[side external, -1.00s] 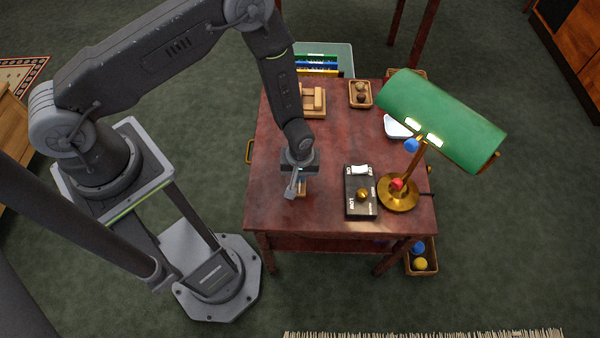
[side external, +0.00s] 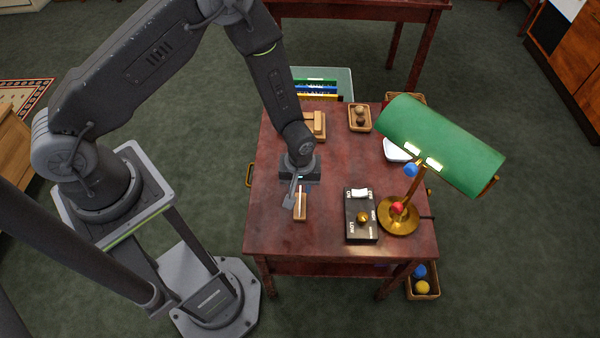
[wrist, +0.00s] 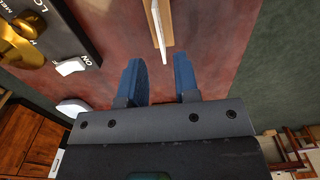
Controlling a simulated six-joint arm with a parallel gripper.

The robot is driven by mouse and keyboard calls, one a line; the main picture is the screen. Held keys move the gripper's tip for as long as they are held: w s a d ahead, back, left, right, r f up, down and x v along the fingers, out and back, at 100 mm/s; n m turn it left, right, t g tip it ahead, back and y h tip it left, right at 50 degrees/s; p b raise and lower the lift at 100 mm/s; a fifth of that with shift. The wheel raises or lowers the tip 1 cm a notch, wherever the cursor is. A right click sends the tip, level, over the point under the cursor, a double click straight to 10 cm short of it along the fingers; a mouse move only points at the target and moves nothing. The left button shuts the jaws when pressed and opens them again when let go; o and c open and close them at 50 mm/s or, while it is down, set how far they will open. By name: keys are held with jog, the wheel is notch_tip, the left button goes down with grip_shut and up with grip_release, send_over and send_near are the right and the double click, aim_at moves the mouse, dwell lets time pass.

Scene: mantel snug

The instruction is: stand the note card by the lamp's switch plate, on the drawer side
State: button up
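The note card (side external: 301,203) is a thin white card upright in a small wooden base on the table, left of the switch plate (side external: 360,216) with a gap between. The plate is a black box with a white rocker and a brass knob, beside the lamp (side external: 398,215). The drawer handle (side external: 249,175) is on the table's left side. My gripper (side external: 295,188) is at the card's far end. In the wrist view, my gripper (wrist: 158,62) is open and empty, and the card (wrist: 164,30) shows just beyond its fingertips, its near end around their gap.
Wooden blocks in a tray (side external: 314,126), a basket of brown balls (side external: 360,117) and a white dish (side external: 396,150) stand farther back. The green lampshade (side external: 440,140) overhangs the right side. The tabletop left of the card is bare.

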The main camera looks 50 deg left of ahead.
jog(key=a+r+m+t, duration=0.1)
jog(key=a+r+m, duration=0.1)
jog(key=r, duration=1.1)
jog(key=a+r+m+t, duration=0.2)
jog(key=r, duration=1.1)
jog(key=s+a+r+m+t, duration=0.1)
jog(key=s+a+r+m, duration=0.1)
jog(key=s+r, duration=0.5)
jog(key=s+a+r+m+t, duration=0.1)
jog(key=s+a+r+m, duration=0.2)
jog(key=s+r, duration=0.3)
jog(key=shift+s+a+r+t, duration=0.2)
jog(key=shift+s+r+t, duration=0.15)
jog(key=shift+s, duration=0.65)
